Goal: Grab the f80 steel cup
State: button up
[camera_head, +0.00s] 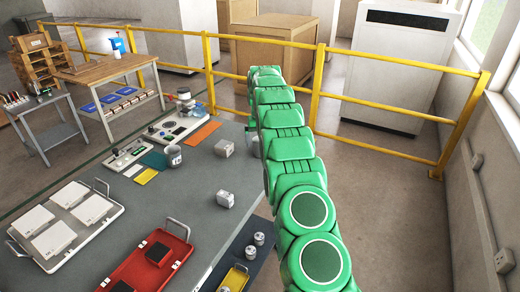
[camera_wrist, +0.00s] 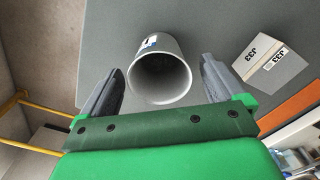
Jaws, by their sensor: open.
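A grey metal cup (camera_wrist: 160,75) stands on the grey table in the wrist view, its round open mouth facing the camera. A blue and white label shows on its far side; I cannot read it. My gripper (camera_wrist: 162,66) is open, with one dark finger on each side of the cup and gaps between fingers and wall. In the head view my green arm hides most of the gripper and this cup. Another steel cup (camera_head: 174,156) with a label stands near the yellow and orange mats.
A small grey box (camera_wrist: 268,62) marked J33 stands right of the cup in the wrist view. A yellow rail (camera_head: 385,103) runs behind.

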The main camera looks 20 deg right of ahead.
jog(key=shift+f, duration=1.9)
jog(key=c, duration=1.1)
